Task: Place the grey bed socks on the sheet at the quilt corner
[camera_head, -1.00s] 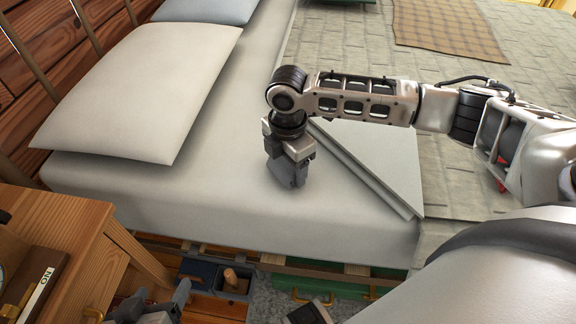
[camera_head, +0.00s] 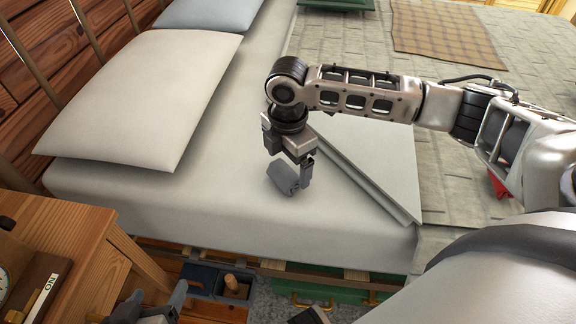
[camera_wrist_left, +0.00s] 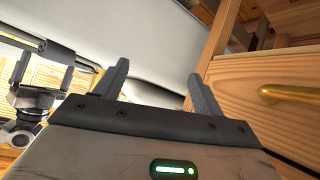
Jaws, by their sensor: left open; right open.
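The grey bed socks (camera_head: 282,180) appear as a small grey bundle on the white sheet (camera_head: 220,205), left of the quilt's folded-back corner (camera_head: 385,160). My right gripper (camera_head: 294,176) points down over them from the right-hand arm. Its fingers are open; one shows at the bundle's right side, the other is mostly hidden. I cannot tell whether the fingers still touch the socks. My left gripper (camera_head: 155,300) is open and empty low beside the bedside table; its two fingers also show apart in the left wrist view (camera_wrist_left: 158,85).
A white pillow (camera_head: 140,95) lies to the left and a blue one (camera_head: 210,12) behind it. A wooden bedside table (camera_head: 75,235) stands at the lower left. A checked blanket (camera_head: 445,25) lies on the quilt. Bare sheet is free left of the socks.

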